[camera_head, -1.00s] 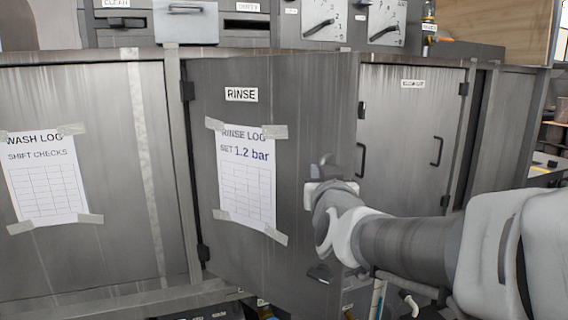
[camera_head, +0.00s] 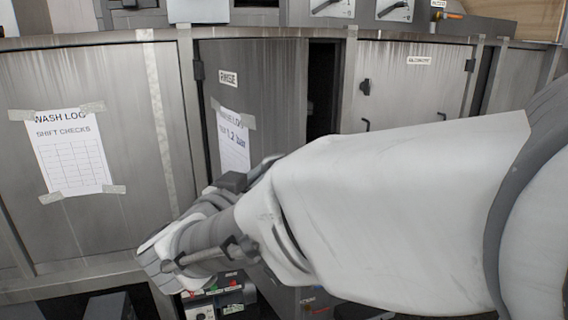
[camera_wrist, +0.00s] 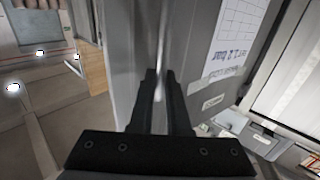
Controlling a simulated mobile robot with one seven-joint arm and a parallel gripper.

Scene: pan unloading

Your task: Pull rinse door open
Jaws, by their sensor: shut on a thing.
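The rinse door (camera_head: 270,90) is a streaked grey metal panel with a RINSE label and a taped log sheet. It stands ajar, hinged on its left, with a dark gap along its right edge. In the wrist view, my gripper (camera_wrist: 161,76) is shut on the door's slim upright handle (camera_wrist: 161,38). The door (camera_wrist: 200,25) shows beside the fingers there, with the log sheet to the right. In the head view, my arm covers the lower part of the door and the handle.
The closed wash door (camera_head: 100,210) is on the left. Another closed grey door (camera_head: 410,85) is right of the gap. Several dark boxes and small items lie below the cabinet. Open floor (camera_wrist: 60,120) shows at the wrist view's left.

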